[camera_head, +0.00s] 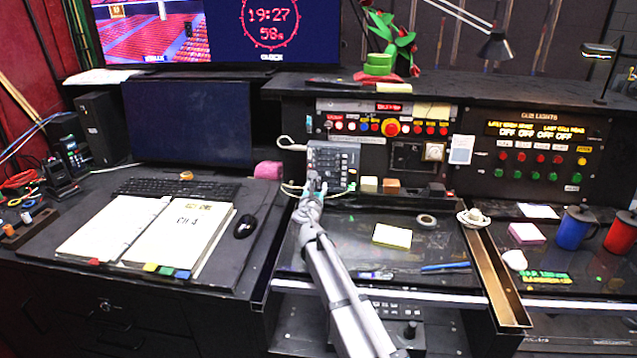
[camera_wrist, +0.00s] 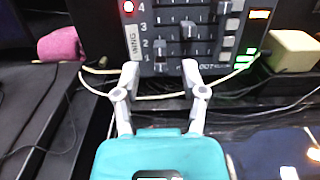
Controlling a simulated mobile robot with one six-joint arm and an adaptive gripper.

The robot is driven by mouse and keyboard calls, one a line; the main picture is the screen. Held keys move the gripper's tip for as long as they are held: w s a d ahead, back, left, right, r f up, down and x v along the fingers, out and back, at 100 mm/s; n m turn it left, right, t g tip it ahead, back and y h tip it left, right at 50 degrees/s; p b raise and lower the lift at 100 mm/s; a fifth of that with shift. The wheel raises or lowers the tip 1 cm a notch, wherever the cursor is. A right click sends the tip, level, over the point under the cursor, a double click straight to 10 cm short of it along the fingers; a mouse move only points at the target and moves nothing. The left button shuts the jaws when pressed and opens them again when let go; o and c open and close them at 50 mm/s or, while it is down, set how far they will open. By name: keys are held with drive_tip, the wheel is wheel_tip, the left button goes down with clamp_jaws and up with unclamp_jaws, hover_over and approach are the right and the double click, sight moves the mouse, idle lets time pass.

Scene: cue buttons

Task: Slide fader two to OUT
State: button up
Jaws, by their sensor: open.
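A dark fader panel (camera_head: 333,165) stands upright on the desk under the control shelf. In the wrist view the panel (camera_wrist: 205,45) shows rows numbered 1 to 4 from bottom to top, beside a "WING" label. Contact cannot be told. In the head view my gripper (camera_head: 312,183) partly covers the panel's lower left.
A pale cable (camera_wrist: 105,72) loops beside the fingers. A cream block (camera_wrist: 292,50) is right of the panel, and a pink object (camera_wrist: 62,44) is left. A yellow notepad (camera_head: 392,236) lies on the desk. The black mouse (camera_head: 245,226) and open binder (camera_head: 150,232) are left.

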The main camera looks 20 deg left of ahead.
sight(318, 181)
drive_tip(key=shift+x, duration=1.8)
clamp_jaws()
